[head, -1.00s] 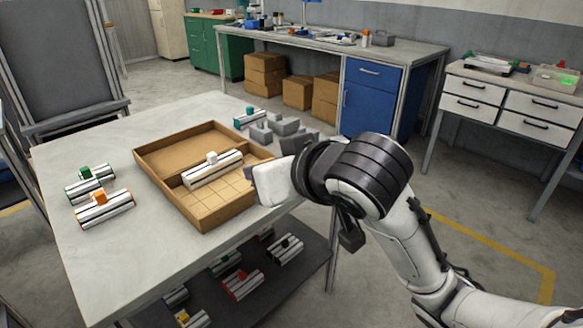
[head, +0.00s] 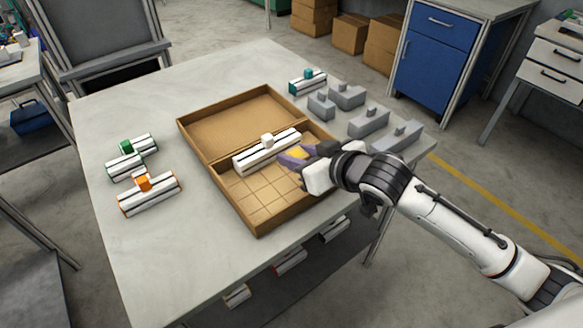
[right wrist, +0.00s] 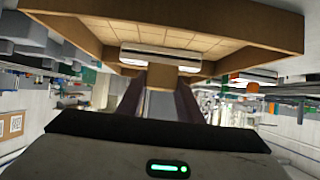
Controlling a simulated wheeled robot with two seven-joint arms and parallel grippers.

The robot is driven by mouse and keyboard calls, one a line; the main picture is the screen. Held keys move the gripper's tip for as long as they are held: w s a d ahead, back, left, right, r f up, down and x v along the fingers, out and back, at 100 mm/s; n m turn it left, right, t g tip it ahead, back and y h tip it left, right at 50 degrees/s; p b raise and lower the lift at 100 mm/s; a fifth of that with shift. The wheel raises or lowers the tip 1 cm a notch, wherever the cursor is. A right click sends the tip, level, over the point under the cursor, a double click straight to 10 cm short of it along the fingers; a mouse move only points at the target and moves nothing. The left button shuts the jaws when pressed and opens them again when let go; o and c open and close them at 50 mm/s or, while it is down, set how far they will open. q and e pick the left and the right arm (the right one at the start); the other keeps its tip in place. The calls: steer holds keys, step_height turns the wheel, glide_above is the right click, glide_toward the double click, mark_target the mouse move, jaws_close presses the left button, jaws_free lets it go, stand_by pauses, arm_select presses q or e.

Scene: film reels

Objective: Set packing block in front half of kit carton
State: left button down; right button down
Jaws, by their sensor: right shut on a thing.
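The kit carton (head: 213,187) lies open on the table, its front half having a gridded floor. A striped white block with a white knob (head: 253,158) lies in it, along the divider; a striped white block also shows in the right wrist view (right wrist: 160,59). My right gripper (head: 291,157) is over the carton's right side, beside that block. Several grey blocks with knobs, perhaps packing blocks (head: 368,121), stand at the table's right. My left gripper is out of view.
Striped blocks with green (head: 125,165) and orange (head: 148,197) knobs lie left of the carton. One with a teal knob (head: 307,83) lies behind it. The front left of the table (head: 160,270) is clear. More striped blocks sit on the shelf below.

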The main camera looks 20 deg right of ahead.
mark_target(297, 185)
steer(key=shift+f, duration=3.05)
steer(key=shift+b, duration=0.3)
steer(key=shift+f, duration=0.2)
steer(key=c, duration=1.3)
jaws_free()
steer(key=shift+o, duration=0.2)
steer(key=shift+s+r, duration=0.15)
steer(key=shift+r, duration=0.05)
steer(key=v, duration=1.1)
steer(key=shift+s+d+r+p, duration=0.1)
steer(key=shift+s+r+p, duration=0.05)
steer(key=shift+s+p, duration=0.2)
